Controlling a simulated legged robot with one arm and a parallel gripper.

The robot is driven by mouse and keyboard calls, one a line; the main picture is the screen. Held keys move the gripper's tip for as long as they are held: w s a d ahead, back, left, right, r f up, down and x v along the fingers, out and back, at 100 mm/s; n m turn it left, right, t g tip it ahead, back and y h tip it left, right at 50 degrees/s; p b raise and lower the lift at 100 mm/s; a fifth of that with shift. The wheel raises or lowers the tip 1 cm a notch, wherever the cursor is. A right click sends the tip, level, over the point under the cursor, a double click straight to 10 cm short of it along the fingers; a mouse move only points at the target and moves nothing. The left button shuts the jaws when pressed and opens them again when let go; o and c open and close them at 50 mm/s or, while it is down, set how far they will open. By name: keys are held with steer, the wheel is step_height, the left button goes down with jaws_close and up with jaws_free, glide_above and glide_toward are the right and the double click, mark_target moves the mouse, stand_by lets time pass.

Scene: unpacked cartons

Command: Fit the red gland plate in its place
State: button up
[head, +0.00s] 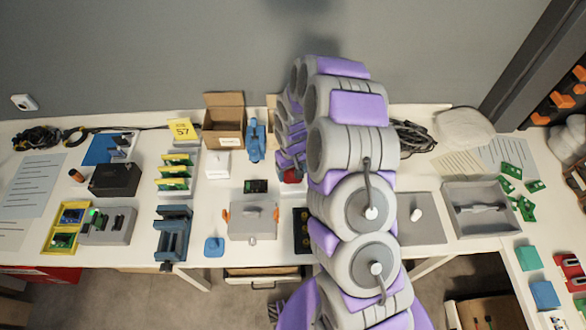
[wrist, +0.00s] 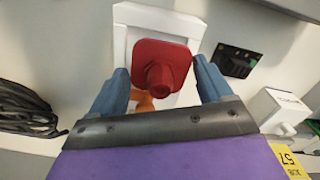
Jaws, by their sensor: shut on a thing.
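The red gland plate (wrist: 160,65) is a rounded square with a round boss in its middle. My gripper (wrist: 160,72) is shut on it, with one blue-grey finger at each side. Behind the plate in the wrist view is a white square-edged holder (wrist: 126,38); I cannot tell whether the plate touches it. An orange part (wrist: 144,104) shows just below the plate. In the head view a bit of the red plate (head: 291,175) shows beside my arm, which hides most of the gripper and the holder.
A grey case with orange clips (head: 253,222) stands left of my arm, with a small black part (head: 256,186) behind it. A blue vise (head: 172,235), white box (head: 217,165) and open carton (head: 224,125) stand farther left. A grey tray (head: 482,222) is at right.

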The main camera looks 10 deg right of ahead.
steer(key=shift+a+f, duration=0.15)
steer(key=shift+f, duration=0.1)
steer(key=shift+d+f, duration=0.25)
steer(key=shift+f, duration=0.4)
steer(key=o, duration=1.1)
steer(key=shift+a, duration=0.1)
step_height(320, 180, up, 17)
steer(key=p, duration=0.2)
steer(key=shift+a+r+p, duration=0.1)
steer(key=shift+p, duration=0.2)
